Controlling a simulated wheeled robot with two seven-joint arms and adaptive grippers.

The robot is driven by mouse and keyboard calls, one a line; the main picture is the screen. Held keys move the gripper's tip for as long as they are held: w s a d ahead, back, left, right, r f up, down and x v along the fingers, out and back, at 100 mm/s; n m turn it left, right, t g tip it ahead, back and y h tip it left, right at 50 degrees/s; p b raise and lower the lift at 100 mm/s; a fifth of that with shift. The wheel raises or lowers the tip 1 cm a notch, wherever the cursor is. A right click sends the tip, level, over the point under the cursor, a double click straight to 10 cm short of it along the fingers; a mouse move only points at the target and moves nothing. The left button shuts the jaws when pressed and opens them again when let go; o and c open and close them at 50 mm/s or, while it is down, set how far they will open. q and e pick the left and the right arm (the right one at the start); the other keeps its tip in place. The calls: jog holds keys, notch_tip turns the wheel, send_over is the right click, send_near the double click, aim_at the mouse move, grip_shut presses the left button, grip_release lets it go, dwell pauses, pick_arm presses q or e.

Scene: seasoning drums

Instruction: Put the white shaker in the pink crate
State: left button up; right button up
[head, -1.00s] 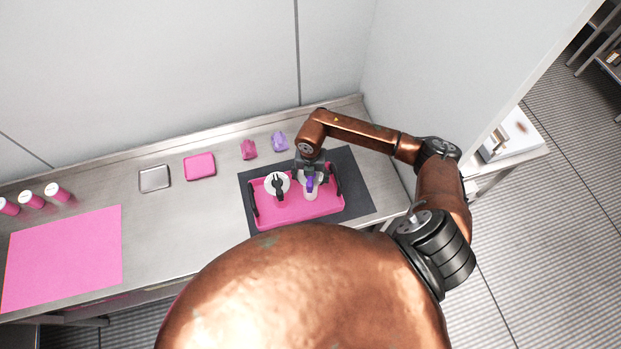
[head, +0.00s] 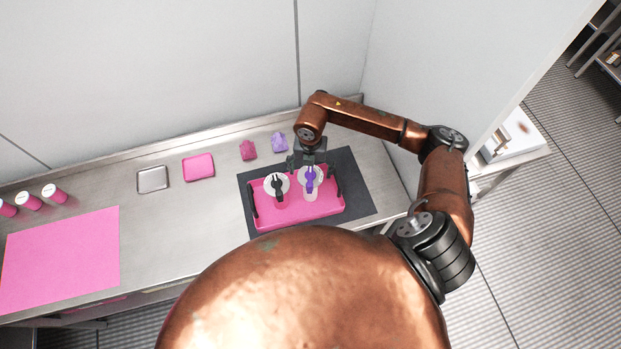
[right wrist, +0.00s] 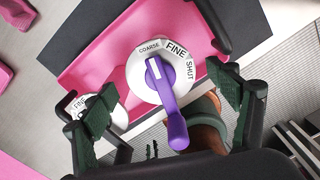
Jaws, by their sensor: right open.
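The pink crate (head: 330,209) with black end handles sits on a dark mat. A shaker with a white round top and purple lever (head: 310,183) stands upright in its right half. Its white dial (right wrist: 140,72), lettered COARSE, FINE and SHUT, shows in the right wrist view. A second white-topped shaker with a black lever (head: 277,187) stands to its left in the crate. My right gripper (head: 309,163) is open at the back of the crate; in the right wrist view its fingers (right wrist: 166,112) are spread either side of the purple-lever shaker, apart from it. My left gripper is not in view.
The dark mat (head: 360,180) lies under the crate. Behind it are a pink (head: 248,150) and a purple lump (head: 279,142). Leftward are a pink plate (head: 198,167), a silver plate (head: 153,180), a pink mat (head: 60,262) and several pink cylinders (head: 54,194). A wall stands behind.

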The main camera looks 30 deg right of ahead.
notch_tip(320, 180, up, 6)
jog(key=shift+f+b, duration=0.1)
jog(key=shift+b, duration=0.5)
